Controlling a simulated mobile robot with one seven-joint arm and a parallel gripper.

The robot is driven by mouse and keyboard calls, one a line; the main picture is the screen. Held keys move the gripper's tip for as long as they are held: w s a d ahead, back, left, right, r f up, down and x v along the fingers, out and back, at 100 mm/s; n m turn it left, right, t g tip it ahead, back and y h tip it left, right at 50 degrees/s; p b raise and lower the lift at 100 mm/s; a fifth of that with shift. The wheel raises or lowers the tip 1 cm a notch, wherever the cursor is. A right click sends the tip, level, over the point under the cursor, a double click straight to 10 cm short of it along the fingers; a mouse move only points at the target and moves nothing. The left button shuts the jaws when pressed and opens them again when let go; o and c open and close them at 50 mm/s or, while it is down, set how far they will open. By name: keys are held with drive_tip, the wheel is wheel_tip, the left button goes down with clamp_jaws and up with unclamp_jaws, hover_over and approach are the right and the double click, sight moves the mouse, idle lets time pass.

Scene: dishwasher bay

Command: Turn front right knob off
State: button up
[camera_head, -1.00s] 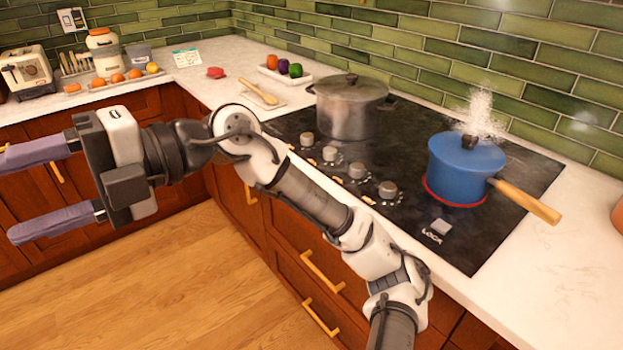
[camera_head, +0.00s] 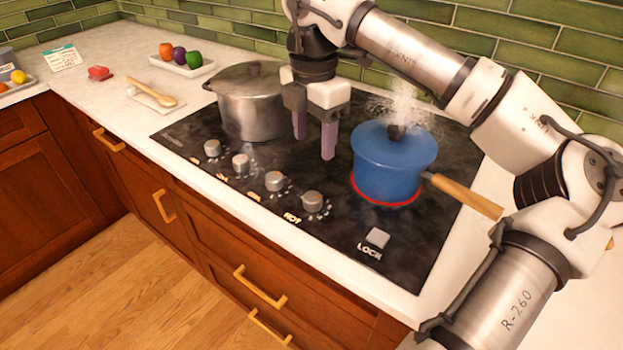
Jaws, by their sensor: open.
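Several silver knobs stand in a row along the front of the black cooktop (camera_head: 330,245). The rightmost knob (camera_head: 313,201) is near the word HOT; another knob (camera_head: 274,181) is to its left. The pictures do not show plainly which one is the front right knob. A blue pot (camera_head: 392,165) with a wooden handle steams on a burner with a glowing red ring. My gripper (camera_head: 314,148) is open and empty, fingers pointing down, above the cooktop between the two pots and behind the knobs. It touches no knob.
A steel pot (camera_head: 250,103) with a lid stands left of my gripper. The blue pot's handle (camera_head: 464,195) sticks out to the right. A LOCK button (camera_head: 377,238) is at the front right. A spoon on a board (camera_head: 155,96) and a vegetable tray (camera_head: 182,65) are on the left counter.

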sight(313, 197)
drive_tip(key=f+p, duration=0.1)
drive_tip(key=f, duration=0.5)
drive_tip(key=f+p, duration=0.1)
drive_tip(key=f, duration=0.6)
drive_tip(key=shift+s+a+f, duration=0.1)
drive_tip(key=shift+s+f, duration=0.1)
drive_tip(key=shift+c, duration=0.3)
drive_tip(key=c, duration=0.9)
